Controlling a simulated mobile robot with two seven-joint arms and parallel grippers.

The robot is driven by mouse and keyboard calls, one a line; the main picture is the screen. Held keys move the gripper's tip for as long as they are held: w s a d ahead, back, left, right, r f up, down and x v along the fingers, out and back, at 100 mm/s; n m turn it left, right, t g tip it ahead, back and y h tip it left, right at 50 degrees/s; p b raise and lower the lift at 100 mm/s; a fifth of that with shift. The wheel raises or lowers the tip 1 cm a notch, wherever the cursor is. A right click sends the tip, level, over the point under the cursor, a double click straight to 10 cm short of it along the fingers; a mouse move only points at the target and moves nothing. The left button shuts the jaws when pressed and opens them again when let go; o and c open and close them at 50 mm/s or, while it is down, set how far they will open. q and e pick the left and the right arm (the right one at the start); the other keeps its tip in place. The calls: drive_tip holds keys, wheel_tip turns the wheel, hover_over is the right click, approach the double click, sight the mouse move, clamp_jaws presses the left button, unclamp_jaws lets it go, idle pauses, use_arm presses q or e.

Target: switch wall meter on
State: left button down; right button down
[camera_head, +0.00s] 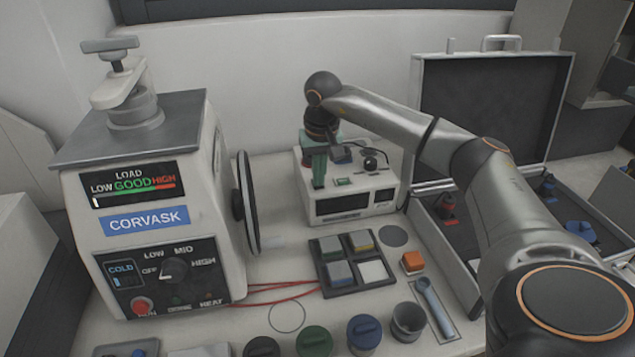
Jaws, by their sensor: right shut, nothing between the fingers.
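A white box-shaped meter (385,181) with a dark front window (343,204) stands at the back middle of the table, against the wall. I take it as the wall meter. A black knob (370,164) and a small green part (344,182) show on its top. The window looks dark. My right gripper (318,184) points down at the left part of the meter's top, with its teal fingers shut and empty. I cannot tell whether the fingertips touch the meter. The gripper and wrist hide part of the meter's top. My left gripper is out of view.
A large mounting press (150,235) stands at the left. An open case (490,70) stands right, behind my right arm.

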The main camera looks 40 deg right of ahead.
drive_tip(key=shift+f, duration=0.1)
wheel_tip(320, 180, up, 7)
drive_tip(key=p, duration=0.6)
idle(0.3)
drive_tip(key=shift+s+f, duration=0.1)
idle(0.4)
